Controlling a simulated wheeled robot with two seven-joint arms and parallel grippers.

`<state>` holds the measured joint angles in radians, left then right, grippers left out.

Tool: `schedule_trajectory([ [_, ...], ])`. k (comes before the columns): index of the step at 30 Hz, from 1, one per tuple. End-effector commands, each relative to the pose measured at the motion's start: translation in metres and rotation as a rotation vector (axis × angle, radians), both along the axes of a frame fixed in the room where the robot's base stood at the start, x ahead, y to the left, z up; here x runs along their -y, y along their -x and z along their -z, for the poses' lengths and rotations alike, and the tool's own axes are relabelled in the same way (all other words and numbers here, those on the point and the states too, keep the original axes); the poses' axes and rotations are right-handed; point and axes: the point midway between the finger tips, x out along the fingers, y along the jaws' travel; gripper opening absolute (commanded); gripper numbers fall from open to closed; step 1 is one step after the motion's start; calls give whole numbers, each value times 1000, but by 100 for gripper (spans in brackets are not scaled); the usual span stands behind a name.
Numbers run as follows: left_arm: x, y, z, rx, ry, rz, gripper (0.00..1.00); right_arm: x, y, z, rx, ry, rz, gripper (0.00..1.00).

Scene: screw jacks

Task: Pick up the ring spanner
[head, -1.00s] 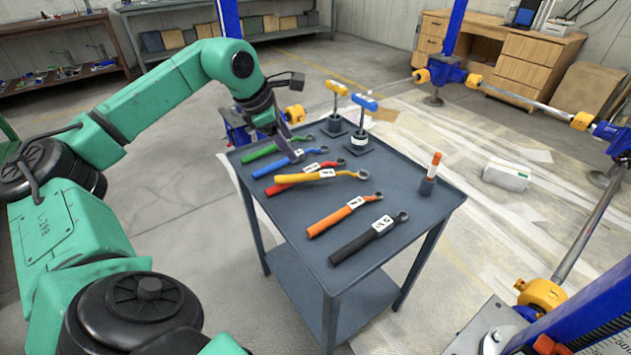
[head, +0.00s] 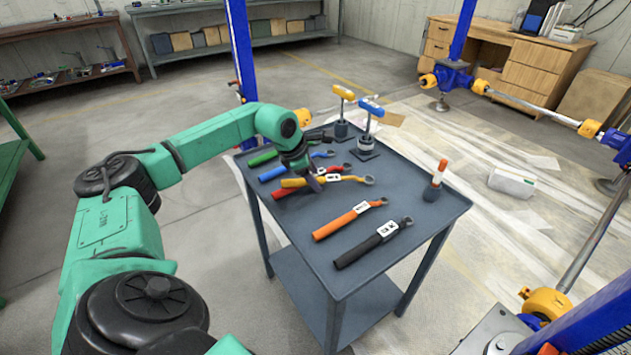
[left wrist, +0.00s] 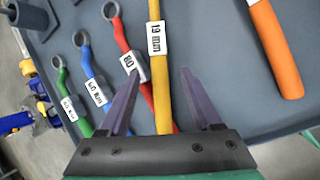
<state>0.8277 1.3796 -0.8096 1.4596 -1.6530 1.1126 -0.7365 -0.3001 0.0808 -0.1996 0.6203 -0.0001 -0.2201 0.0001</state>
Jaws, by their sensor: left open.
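Several ring spanners with coloured handles lie in a row on a grey cart (head: 440,206). The yellow spanner (head: 350,178), with a white tag reading 19 mm in the left wrist view (left wrist: 157,95), runs between the fingers of my left gripper (head: 316,183). That gripper is open over the yellow handle, and I cannot tell whether either finger touches it. The red (left wrist: 121,34), blue (left wrist: 84,58) and green (left wrist: 62,79) spanners lie left of it in the wrist view. The orange (head: 342,221) and black (head: 372,244) ones lie nearer the cart's front. My right gripper is not in view.
Two small stands with a yellow (head: 343,92) and a blue (head: 371,107) top rise at the cart's back. An orange-and-white marker (head: 438,174) stands upright in a holder at the right. The cart's right part is mostly clear.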

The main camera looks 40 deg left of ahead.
Motion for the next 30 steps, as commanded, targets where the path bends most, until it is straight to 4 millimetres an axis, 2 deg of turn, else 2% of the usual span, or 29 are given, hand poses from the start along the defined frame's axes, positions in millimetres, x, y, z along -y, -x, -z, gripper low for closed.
schedule_trajectory([
  [17, 0, 0, 5, 0, 0, 0, 65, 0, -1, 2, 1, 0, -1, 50],
  [18, 0, 0, 5, 0, 0, 0, 61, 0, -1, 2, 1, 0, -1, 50],
  [23, 0, 0, 5, 0, 0, 0, 0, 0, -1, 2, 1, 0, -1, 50],
  [30, 0, 0, 5, 0, 0, 0, 0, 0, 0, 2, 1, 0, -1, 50],
])
